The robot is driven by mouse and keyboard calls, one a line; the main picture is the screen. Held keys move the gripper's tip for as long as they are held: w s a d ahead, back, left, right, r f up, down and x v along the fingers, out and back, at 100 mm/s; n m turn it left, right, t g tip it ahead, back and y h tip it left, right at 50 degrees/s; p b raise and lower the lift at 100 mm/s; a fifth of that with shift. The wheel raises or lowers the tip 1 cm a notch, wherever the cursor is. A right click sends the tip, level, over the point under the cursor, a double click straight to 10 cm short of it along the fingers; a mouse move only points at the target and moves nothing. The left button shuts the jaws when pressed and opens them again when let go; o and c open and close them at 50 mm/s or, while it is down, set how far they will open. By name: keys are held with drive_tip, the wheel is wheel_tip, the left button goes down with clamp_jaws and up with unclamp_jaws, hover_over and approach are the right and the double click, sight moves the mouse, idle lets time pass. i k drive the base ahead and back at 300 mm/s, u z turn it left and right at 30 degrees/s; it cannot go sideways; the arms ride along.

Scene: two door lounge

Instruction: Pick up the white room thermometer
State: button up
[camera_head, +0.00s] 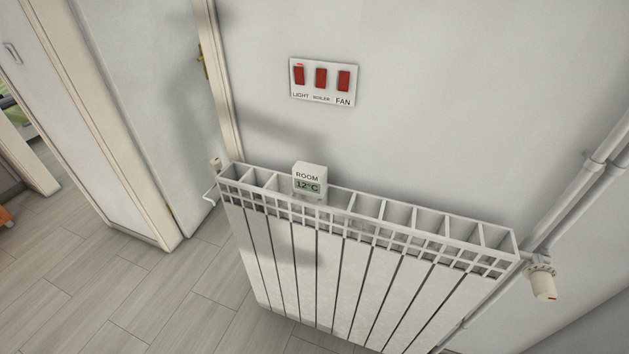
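The white room thermometer (309,180) stands upright on the top of the white radiator (345,240), left of its middle. It is a small white box marked "ROOM", and its display reads 12°C. The wall is behind it. My gripper is not in view.
A switch plate (323,82) with three red switches, labelled light, boiler and fan, is on the wall above. A valve knob (541,282) and pipes (590,185) are at the radiator's right. A door (150,90) is at the left. Tiled floor (130,290) is clear at lower left.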

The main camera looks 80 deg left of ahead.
sight(309, 180)
drive_tip(key=u, duration=4.65)
drive_tip(key=i, duration=1.85)
drive_tip(key=z, duration=2.4)
